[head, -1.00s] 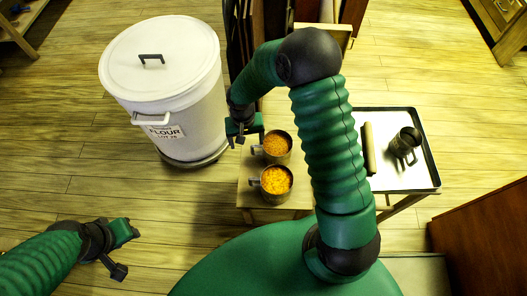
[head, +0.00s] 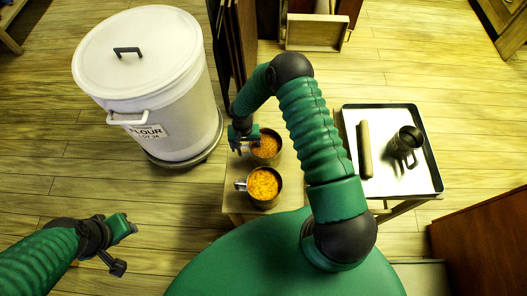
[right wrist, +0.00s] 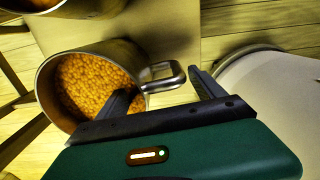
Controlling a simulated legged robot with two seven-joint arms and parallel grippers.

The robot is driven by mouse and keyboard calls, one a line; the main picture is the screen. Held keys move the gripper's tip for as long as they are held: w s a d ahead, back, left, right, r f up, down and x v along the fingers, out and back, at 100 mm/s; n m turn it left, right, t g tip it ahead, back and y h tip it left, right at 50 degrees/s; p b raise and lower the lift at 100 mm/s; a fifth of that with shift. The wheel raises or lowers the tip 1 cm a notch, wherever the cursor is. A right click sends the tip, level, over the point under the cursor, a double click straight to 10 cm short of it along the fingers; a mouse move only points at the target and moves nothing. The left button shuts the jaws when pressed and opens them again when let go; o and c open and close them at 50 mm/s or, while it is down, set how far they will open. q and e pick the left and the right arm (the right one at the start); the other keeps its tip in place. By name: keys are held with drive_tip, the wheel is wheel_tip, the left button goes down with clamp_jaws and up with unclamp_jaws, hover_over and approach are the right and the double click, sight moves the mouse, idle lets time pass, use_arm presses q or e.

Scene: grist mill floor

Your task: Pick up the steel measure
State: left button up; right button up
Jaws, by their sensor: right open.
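Two steel measures with side handles stand on a small wooden table, both holding orange grain. The far measure (head: 266,149) is beside my right gripper (head: 241,141), which covers its handle in the head view. In the right wrist view, this measure (right wrist: 50,100) has its handle (right wrist: 165,79) between the open fingers of my right gripper (right wrist: 164,94); one finger overlaps the rim. The near measure (head: 264,190) has its handle pointing left. A darker empty-looking metal jug (head: 405,145) stands on the tray at right. My left gripper (head: 125,247) is open and empty above the floor.
The small wooden table (head: 232,198) stands between a large white flour bin (head: 165,90) and my right arm. A dark-rimmed tray (head: 385,185) holds a wooden roller (head: 365,150). A brown cabinet (head: 480,240) is at lower right. Floor at left is clear.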

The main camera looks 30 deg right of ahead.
sight(245, 154)
drive_tip(key=f, duration=0.1)
drive_tip(key=a+f, duration=0.1)
drive_tip(key=f, duration=0.1)
drive_tip(key=shift+s+a+f+b, duration=0.1)
drive_tip(key=shift+s+b, duration=0.05)
drive_tip(key=shift+b, duration=0.25)
drive_tip(key=shift+a+f, duration=0.15)
drive_tip(key=shift+f, duration=0.05)
drive_tip(key=shift+d+f, duration=0.1)
drive_tip(key=shift+d, duration=0.35)
drive_tip(key=c, duration=0.4)
drive_tip(key=shift+c, duration=1.2)
drive_tip(key=shift+a, duration=0.25)
drive_tip(key=c, duration=0.7)
clamp_jaws()
use_arm(q)
drive_tip(key=shift+a+f, duration=0.65)
drive_tip(key=shift+f, duration=0.1)
use_arm(e)
drive_tip(key=shift+d, duration=0.15)
